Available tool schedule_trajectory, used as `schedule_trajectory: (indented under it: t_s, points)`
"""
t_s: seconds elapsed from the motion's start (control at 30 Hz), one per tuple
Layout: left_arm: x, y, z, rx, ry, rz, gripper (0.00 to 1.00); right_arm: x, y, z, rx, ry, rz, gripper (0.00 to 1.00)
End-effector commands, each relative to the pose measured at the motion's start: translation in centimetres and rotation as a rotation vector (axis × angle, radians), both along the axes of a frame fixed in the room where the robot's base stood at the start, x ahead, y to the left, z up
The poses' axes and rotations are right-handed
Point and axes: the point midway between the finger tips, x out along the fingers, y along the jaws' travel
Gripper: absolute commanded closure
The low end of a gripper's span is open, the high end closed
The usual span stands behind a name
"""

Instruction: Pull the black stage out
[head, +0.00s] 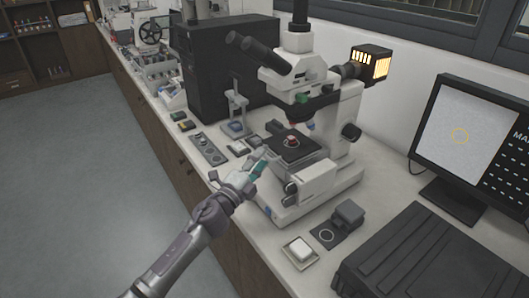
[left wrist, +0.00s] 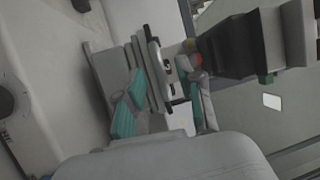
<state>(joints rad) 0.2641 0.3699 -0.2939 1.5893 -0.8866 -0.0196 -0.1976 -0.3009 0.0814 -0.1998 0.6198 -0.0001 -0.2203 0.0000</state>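The black stage (head: 295,150) is a flat dark plate on the white microscope (head: 325,120), with a small red-topped silver piece (head: 291,140) on it under the objectives. My left gripper (head: 260,166), with teal fingers, is at the front left edge of the stage. In the left wrist view my left gripper (left wrist: 165,92) has its two fingers apart. The stage's dark edge (left wrist: 157,68) shows just beyond and partly between them. I cannot tell whether a finger touches the stage. My right gripper is not in view.
A small stand (head: 236,108) and small trays (head: 208,150) are left of the microscope. A black box (head: 225,65) stands behind. The floor (head: 80,170) at left is clear.

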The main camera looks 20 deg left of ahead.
Motion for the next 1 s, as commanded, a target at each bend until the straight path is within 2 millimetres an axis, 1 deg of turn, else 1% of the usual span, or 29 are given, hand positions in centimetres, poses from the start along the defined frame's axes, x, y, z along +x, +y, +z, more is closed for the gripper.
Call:
schedule_trajectory:
  t_s: [0.03,0.1,0.2,0.33,0.57,0.7,0.8,1.0]
  points:
    - [0.8,-0.3,0.2,-0.002,0.0,0.0,0.63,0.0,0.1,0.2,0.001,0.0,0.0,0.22]
    - [1.6,-0.4,0.3,-0.001,-0.001,0.001,0.63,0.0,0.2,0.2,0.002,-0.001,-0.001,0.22]
    - [2.3,-0.7,0.4,-0.001,0.0,0.001,0.63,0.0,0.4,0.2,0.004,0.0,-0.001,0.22]
    - [2.7,-0.8,0.4,-0.001,0.001,0.0,0.63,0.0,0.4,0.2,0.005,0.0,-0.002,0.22]
    - [2.7,-0.8,0.4,-0.001,0.001,0.0,0.63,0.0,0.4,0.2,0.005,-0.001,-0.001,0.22]
    - [2.7,-0.7,0.4,-0.001,0.001,0.0,0.86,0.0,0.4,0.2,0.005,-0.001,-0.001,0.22]
    - [2.7,-0.7,0.4,-0.001,0.001,0.0,1.0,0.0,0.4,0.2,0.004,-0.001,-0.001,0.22]
    - [2.7,-0.7,0.4,-0.001,0.001,0.0,1.0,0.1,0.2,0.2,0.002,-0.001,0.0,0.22]
